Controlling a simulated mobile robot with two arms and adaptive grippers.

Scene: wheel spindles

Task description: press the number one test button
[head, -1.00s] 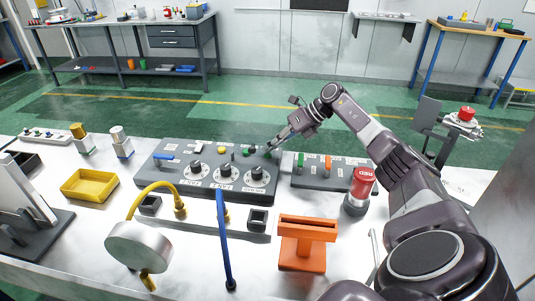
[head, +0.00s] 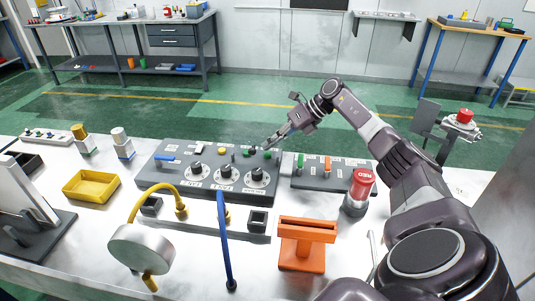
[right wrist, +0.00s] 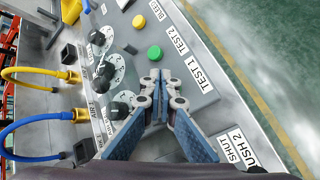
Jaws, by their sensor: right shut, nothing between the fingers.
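The grey control panel (head: 160,180) lies on the bench with knobs and buttons. In the right wrist view, the label TEST 1 (right wrist: 202,78) is just right of my right gripper (right wrist: 160,76). The button beside that label is hidden behind the fingertips. A green button (right wrist: 154,53) lies beside the label TEST 2 (right wrist: 180,42), and a yellow button (right wrist: 139,21) beside BLEED. My right gripper (head: 266,147) is shut and empty, its tips over the panel's back right part. I cannot tell whether they touch it. My left gripper is not in view.
Dials (head: 257,176) stand along the panel's front. A second panel (head: 340,180) with green and orange parts is to the right, near a red-topped button (head: 363,181). A blue hose (head: 224,240), a yellow hose and an orange stand (head: 302,260) are in front.

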